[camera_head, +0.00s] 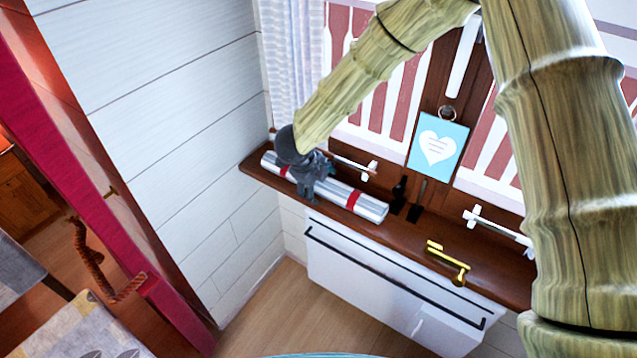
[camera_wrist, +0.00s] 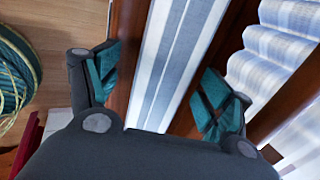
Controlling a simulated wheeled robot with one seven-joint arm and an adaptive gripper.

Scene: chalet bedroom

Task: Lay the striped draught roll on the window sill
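The striped draught roll (camera_head: 341,194), pale grey and white with red bands, lies lengthwise on the brown window sill (camera_head: 405,230), towards its left end. My gripper (camera_head: 312,188) is over the roll, near its middle, and hides part of it. In the wrist view the blue-grey striped roll (camera_wrist: 178,60) runs between the two teal-padded fingers of my gripper (camera_wrist: 160,88). The fingers are spread, with brown sill showing between each finger and the roll. The gripper is open and does not hold the roll.
A brass handle-like object (camera_head: 449,262) lies farther right on the sill. A white radiator (camera_head: 390,290) is below. Curtains (camera_head: 296,60) hang at the left of the window; a blue heart card (camera_head: 438,146) is on its frame.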

